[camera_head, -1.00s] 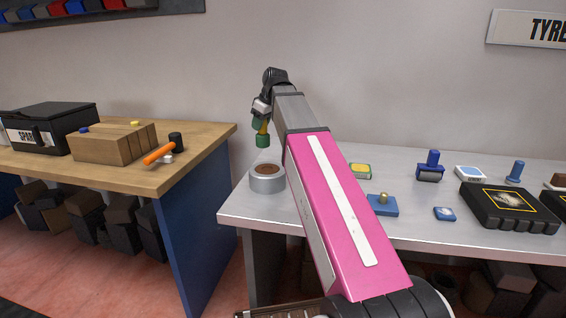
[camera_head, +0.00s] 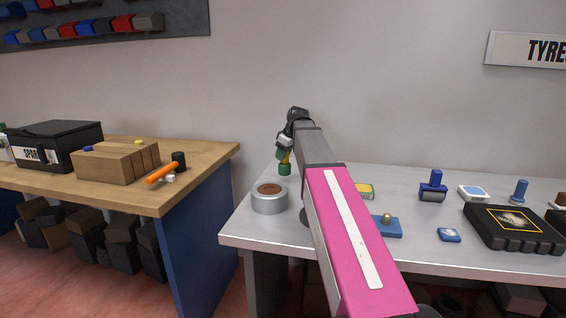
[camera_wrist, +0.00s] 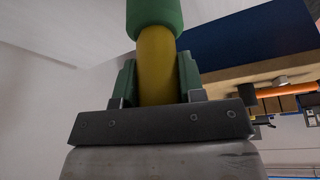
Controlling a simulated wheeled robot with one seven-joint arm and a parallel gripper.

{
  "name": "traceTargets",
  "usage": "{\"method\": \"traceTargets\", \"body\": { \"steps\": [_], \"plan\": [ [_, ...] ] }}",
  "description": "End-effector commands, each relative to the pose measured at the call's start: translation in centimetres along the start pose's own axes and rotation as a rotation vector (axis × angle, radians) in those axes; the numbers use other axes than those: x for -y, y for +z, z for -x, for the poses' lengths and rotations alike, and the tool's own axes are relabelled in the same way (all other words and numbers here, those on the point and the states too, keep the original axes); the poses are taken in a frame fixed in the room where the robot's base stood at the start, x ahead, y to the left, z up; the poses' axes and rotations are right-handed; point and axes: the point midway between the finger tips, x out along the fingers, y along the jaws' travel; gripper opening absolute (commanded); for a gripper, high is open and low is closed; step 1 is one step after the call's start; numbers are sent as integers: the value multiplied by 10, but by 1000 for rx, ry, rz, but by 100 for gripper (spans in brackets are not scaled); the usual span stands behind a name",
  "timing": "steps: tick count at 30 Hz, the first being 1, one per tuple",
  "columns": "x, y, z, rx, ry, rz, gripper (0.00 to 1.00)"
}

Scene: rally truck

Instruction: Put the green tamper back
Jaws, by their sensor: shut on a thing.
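The green tamper (camera_head: 285,169) is in my gripper (camera_head: 286,152), in the air above the left part of the grey table. In the wrist view my gripper (camera_wrist: 157,85) is shut on the tamper's yellow middle, and the tamper's green end (camera_wrist: 155,14) sticks out past the fingers. In the head view the tamper hangs roughly upright, with its green end down. It is above and slightly right of a round silver holder (camera_head: 269,203) with a brown inside, and apart from it. My arm hides part of the table behind it.
On the grey table (camera_head: 270,236) stand a yellow-green block (camera_head: 365,190), a blue plate with a brass knob (camera_head: 388,226), a blue stamp (camera_head: 433,187) and a black case (camera_head: 513,228). A wooden bench (camera_head: 110,192) at left holds a hammer (camera_head: 163,173) and wooden blocks (camera_head: 115,162). A gap separates both tables.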

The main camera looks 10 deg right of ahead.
Motion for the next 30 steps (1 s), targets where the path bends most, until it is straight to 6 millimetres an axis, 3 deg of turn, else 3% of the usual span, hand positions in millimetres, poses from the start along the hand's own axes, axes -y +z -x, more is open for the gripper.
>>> {"method": "traceTargets", "body": {
  "steps": [8,21,22,23,24,30],
  "plan": [
    [1,12,-29,0,-1,-1,0],
    [1,14,-34,-1,0,-1,0],
    [1,14,-33,0,0,0,46],
    [1,14,-33,0,0,0,56],
    [1,14,-33,0,0,0,62],
    [1,14,-33,0,0,-1,62]
  ]
}}
